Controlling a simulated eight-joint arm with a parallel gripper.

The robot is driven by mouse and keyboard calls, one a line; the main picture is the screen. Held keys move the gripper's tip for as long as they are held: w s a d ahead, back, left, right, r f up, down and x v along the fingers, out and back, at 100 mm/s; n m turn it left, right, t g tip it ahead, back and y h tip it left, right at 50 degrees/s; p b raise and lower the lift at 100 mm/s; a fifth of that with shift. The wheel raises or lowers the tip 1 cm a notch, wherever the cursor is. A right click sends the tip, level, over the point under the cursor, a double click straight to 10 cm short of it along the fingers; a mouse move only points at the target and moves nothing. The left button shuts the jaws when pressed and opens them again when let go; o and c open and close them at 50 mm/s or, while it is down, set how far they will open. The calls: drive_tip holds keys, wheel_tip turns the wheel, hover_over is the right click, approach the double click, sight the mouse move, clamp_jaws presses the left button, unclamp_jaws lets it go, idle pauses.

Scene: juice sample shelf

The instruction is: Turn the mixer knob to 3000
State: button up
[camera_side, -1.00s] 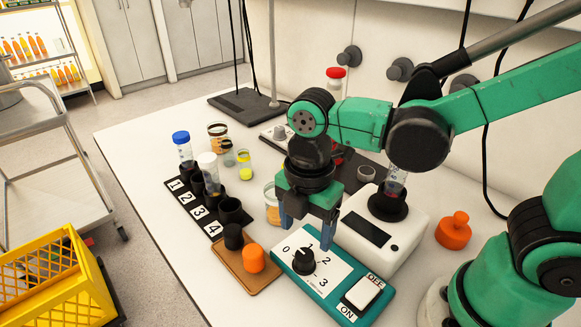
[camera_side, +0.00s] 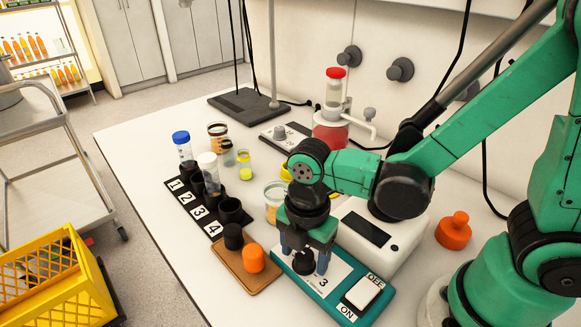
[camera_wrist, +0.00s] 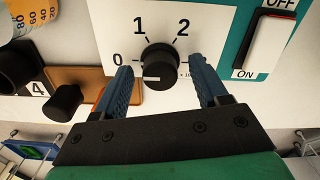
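The mixer knob (camera_side: 303,259) is a black round knob on a white dial plate (camera_side: 335,270) of a teal mixer base (camera_side: 345,310). In the wrist view the knob (camera_wrist: 160,65) has a white mark on its lower-left side; 0, 1 and 2 are readable around it, and 3 is largely hidden by a finger. The 3 shows in the side view. My gripper (camera_side: 304,262) is low over the dial. Its blue fingers are open, one on each side of the knob, with gaps visible in the wrist view (camera_wrist: 161,72).
A white ON/OFF rocker switch (camera_side: 362,293) sits right of the dial. A brown tray (camera_side: 262,283) with black and orange caps is at the left. A white device (camera_side: 405,255) stands close behind my gripper, and an orange bottle (camera_side: 454,231) is at the right.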

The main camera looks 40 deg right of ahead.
clamp_jaws()
